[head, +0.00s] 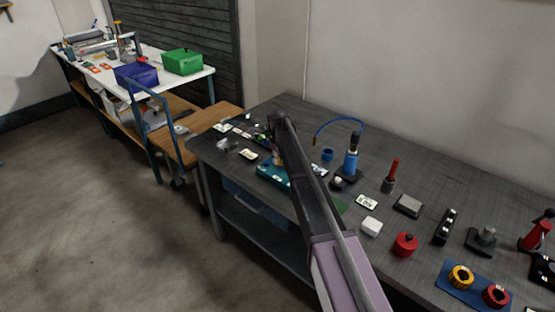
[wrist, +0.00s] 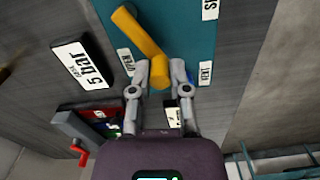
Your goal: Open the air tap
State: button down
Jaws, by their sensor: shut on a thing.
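The air tap has a yellow lever (wrist: 140,33) on a teal panel (wrist: 185,35), which also shows in the head view (head: 268,171). In the wrist view the lever slants from upper left down to a yellow knob-like end (wrist: 160,72). My gripper (wrist: 160,72) is shut on that end, one finger on each side. A label reading "OPEN" (wrist: 126,62) is left of the fingers and "VENT" (wrist: 205,72) is right. A label starting with "S" (wrist: 210,9) is cut off at the top. In the head view my arm hides most of the lever.
A grey block with a red handle (wrist: 78,140) is lower left. On the dark bench, a blue bottle-like object (head: 351,163) with a blue hose and a red knob (head: 405,244) stand right of my arm.

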jog(key=shift+w, duration=0.1)
jog(key=shift+w+d+m, duration=0.15)
jog(key=shift+w+m, duration=0.15)
jog(key=shift+m, duration=0.6)
jog(key=shift+w+d+m, duration=0.2)
jog(key=shift+w+m, duration=0.1)
jog(key=shift+m, duration=0.6)
jog(key=shift+w+d+m, duration=0.15)
jog(key=shift+w+m, duration=0.15)
jog(key=shift+m, duration=0.6)
jog(key=c, duration=0.6)
grip_release()
jog(key=shift+s+a+n, duration=0.1)
jog(key=shift+s+n, duration=0.05)
jog(key=shift+n, duration=0.25)
